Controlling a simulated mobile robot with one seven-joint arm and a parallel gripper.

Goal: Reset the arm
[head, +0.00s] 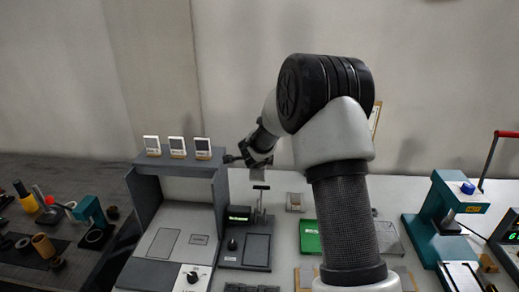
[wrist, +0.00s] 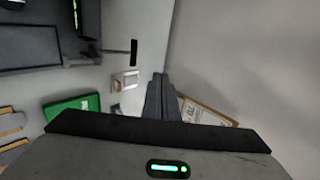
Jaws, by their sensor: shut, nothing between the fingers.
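My arm rises in the middle of the head view and bends over to the left at its top. My gripper (head: 230,158) is at the end, near the right edge of the grey booth's top, above the workbench. In the wrist view the fingers (wrist: 160,78) are together, with nothing seen between them. Parts of the bench behind my arm are hidden in the head view.
A grey booth (head: 141,205) carries several small white displays. A dark device with a green screen (head: 239,214) stands beside it. A green box (head: 309,238) lies near my arm; a teal press (head: 437,207) stands right. A framed notice (wrist: 207,113) appears near the wall.

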